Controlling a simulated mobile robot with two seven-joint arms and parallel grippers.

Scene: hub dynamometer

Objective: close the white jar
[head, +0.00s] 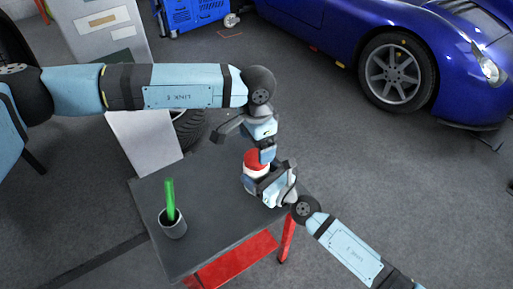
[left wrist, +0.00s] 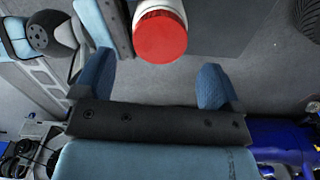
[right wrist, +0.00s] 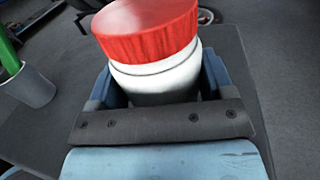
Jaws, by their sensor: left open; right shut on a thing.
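The white jar (right wrist: 155,80) stands upright between the fingers of my right gripper (head: 264,183), which is shut on its body. The red lid (right wrist: 150,30) sits on top of the jar; I cannot tell whether it is screwed tight. In the head view the lid (head: 254,159) is partly hidden by my left gripper (head: 266,150). My left gripper is open and empty, just above and beside the lid. In the left wrist view the lid (left wrist: 160,38) lies beyond the open fingers, not between them.
A dark-topped table with red sides (head: 215,225) is below the jar. A grey cup (head: 173,224) holding a green stick (head: 170,199) stands on its left part. A blue car (head: 400,55) and a grey cabinet (head: 100,30) stand behind. The table's front middle is clear.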

